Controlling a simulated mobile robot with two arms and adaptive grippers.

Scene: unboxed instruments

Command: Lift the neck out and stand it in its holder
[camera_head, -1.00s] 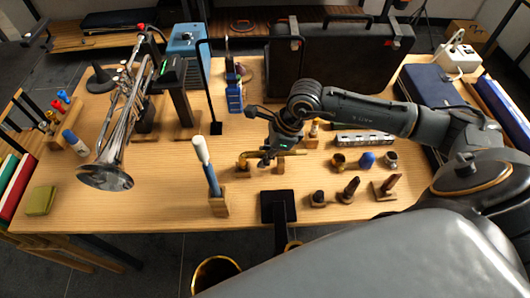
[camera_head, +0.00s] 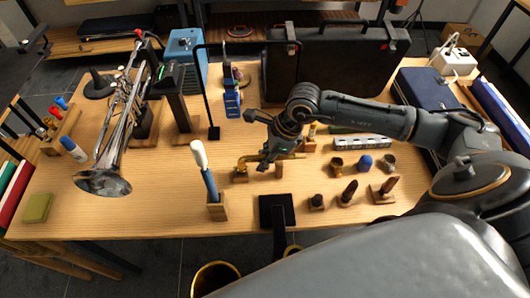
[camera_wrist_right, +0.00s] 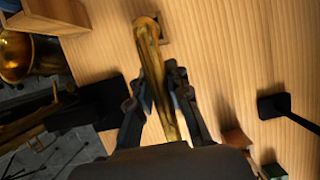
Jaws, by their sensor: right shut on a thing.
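The neck (camera_head: 252,158) is a curved brass tube. My right gripper (camera_head: 269,156) is shut on it, over the middle of the table. In the right wrist view the neck (camera_wrist_right: 154,75) runs lengthwise between the two fingers (camera_wrist_right: 164,103). Its far end overlaps a small wooden block (camera_wrist_right: 164,32); I cannot tell whether they touch. In the head view small wooden blocks (camera_head: 240,175) (camera_head: 279,168) stand below the neck. I cannot tell which is its holder. My left gripper is not in view.
A blue-and-white tool stands in a wooden block (camera_head: 218,208) in front. A black plate (camera_head: 264,211) is at the front edge. Small cups (camera_head: 337,165) and mouthpieces (camera_head: 349,192) stand to the right. A trumpet (camera_head: 122,130) is at left, a black frame stand (camera_head: 214,133) behind.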

